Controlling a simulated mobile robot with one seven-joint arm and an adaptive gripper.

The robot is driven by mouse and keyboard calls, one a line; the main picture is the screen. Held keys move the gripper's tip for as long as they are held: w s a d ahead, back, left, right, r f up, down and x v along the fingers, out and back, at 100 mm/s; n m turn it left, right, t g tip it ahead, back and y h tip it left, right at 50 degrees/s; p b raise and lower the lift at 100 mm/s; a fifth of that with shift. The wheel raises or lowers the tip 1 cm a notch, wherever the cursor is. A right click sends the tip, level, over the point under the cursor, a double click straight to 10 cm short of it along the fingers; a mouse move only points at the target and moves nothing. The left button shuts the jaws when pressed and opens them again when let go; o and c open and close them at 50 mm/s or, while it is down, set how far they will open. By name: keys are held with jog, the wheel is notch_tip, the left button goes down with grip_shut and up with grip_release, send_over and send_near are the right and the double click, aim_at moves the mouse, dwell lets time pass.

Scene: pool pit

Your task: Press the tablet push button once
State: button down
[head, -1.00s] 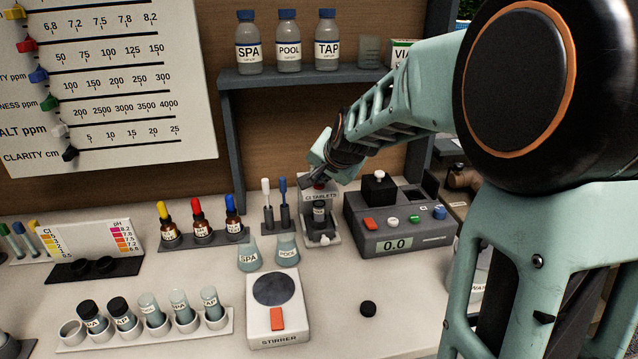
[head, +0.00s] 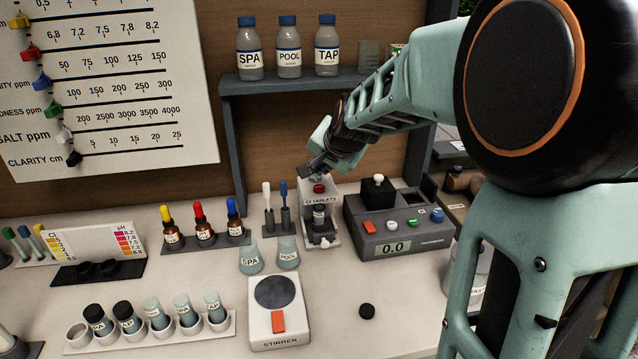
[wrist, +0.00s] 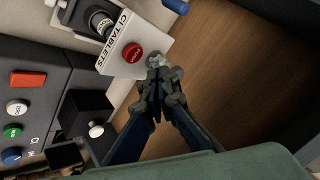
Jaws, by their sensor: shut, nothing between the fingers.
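The tablet dispenser (head: 320,200), a white box marked "CL TABLETS", stands on the bench left of the grey meter. Its round red push button (head: 319,188) is on top and also shows in the wrist view (wrist: 133,52). A dark-capped vial (head: 319,215) stands in the dispenser's front bay. My gripper (head: 308,171) is shut and empty, just above and behind the button in the head view. In the wrist view its fingertips (wrist: 156,62) are beside the button, with a visible gap between them.
The grey meter (head: 395,225) with coloured buttons stands right of the dispenser. Two brush-like sticks (head: 275,210) stand to its left, and two flasks (head: 288,253) in front of them. A shelf (head: 300,82) with bottles hangs above. Bench space right of the stirrer (head: 280,312) is mostly clear.

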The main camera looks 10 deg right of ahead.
aim_at(320, 189)
jog(key=shift+r+p, duration=0.75)
jog(key=shift+r, duration=0.75)
